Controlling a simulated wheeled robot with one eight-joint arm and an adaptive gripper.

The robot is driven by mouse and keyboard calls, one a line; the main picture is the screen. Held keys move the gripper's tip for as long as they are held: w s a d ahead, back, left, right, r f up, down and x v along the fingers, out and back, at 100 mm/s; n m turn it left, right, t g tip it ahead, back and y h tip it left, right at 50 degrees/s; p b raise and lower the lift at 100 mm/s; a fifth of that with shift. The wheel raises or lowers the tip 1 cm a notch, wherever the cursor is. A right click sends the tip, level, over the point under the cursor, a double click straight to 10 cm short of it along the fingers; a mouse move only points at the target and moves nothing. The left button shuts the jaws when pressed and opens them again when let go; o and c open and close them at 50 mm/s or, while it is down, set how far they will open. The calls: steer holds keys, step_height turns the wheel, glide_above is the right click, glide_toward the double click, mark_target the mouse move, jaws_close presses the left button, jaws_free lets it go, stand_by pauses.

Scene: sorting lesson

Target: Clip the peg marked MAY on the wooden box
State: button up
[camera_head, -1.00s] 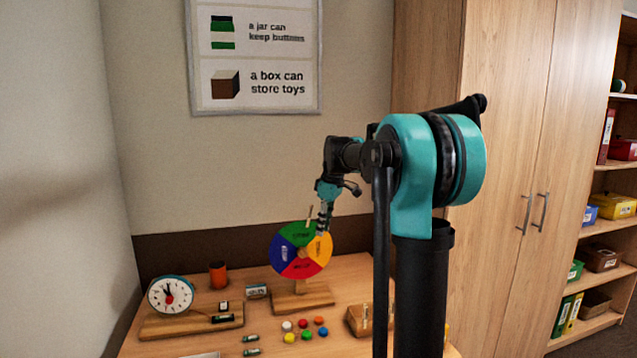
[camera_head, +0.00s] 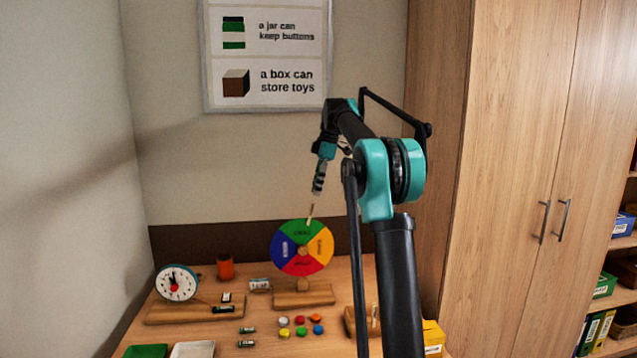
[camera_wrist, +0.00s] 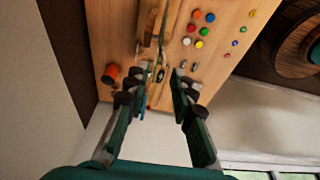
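A small pale peg (camera_head: 310,212) stands upright on the top rim of the colour wheel (camera_head: 283,243), at its green sector. No lettering on it can be read, so I cannot tell whether it is MAY. A low wooden piece that looks like the wooden box (camera_head: 350,322) is at the right of the table, partly hidden behind my arm. An upright pale peg (camera_head: 374,314) shows at it. My gripper (camera_head: 318,190) is above the wheel and clear of the peg. In the wrist view my gripper (camera_wrist: 155,80) has its fingers apart, with no peg visibly held.
The wheel stands on a wooden base (camera_head: 303,298). A clock (camera_head: 177,283) and an orange cup (camera_head: 226,267) are to its left. Several coloured buttons (camera_head: 301,330) lie in front. A green tray (camera_head: 146,352) and a pale tray (camera_head: 193,350) are at the front left.

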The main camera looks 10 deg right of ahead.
steer(key=shift+x, duration=2.4)
steer(key=shift+c, duration=0.2)
jaws_close()
steer(key=shift+r, duration=0.1)
steer(key=shift+v, duration=2.4)
steer(key=shift+d, duration=0.1)
